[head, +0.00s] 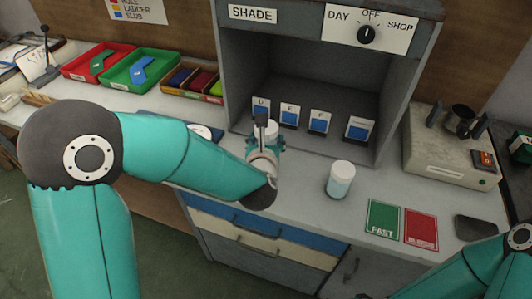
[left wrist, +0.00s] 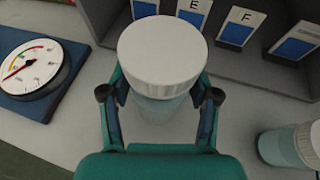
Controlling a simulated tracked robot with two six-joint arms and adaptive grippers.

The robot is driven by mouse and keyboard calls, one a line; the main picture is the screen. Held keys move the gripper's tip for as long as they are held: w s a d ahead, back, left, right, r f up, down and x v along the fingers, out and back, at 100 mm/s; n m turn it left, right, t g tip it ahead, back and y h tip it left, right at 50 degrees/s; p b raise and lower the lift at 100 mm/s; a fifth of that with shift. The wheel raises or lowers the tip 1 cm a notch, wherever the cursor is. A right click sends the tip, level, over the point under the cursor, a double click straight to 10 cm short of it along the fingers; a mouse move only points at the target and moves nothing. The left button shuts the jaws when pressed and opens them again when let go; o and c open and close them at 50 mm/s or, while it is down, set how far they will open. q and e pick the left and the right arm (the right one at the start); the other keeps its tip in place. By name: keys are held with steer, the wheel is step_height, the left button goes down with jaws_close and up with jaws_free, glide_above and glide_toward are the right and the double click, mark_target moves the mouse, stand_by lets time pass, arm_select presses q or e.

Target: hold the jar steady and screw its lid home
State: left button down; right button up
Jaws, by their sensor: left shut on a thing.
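A jar with a wide white ribbed lid (left wrist: 163,50) stands in front of the grey booth. The lid sits on top and looks level; I cannot tell how tightly it is on. My left gripper (left wrist: 160,105) is shut on the jar's pale body (left wrist: 158,106), one finger on each side below the lid. In the head view my left gripper (head: 265,142) hides most of this jar. A second jar (head: 340,180) with a white lid stands upright to the right, also at the right edge of the left wrist view (left wrist: 288,146). My right forearm shows at bottom right; its gripper is out of frame.
The booth (head: 300,92) with several blue-and-white cards stands behind the jars. A dial gauge (left wrist: 32,66) lies left of the held jar. Green (head: 382,218) and red (head: 421,229) cards lie at right, near a beige machine (head: 445,158). Bare bench lies around the second jar.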

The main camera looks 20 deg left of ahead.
arm_select(q)
steer(key=shift+f, duration=2.1)
steer(key=c, duration=0.7)
jaws_free()
steer(key=shift+f+b, duration=0.15)
steer(key=shift+b, duration=0.15)
steer(key=o, duration=0.4)
steer(key=shift+o, duration=0.2)
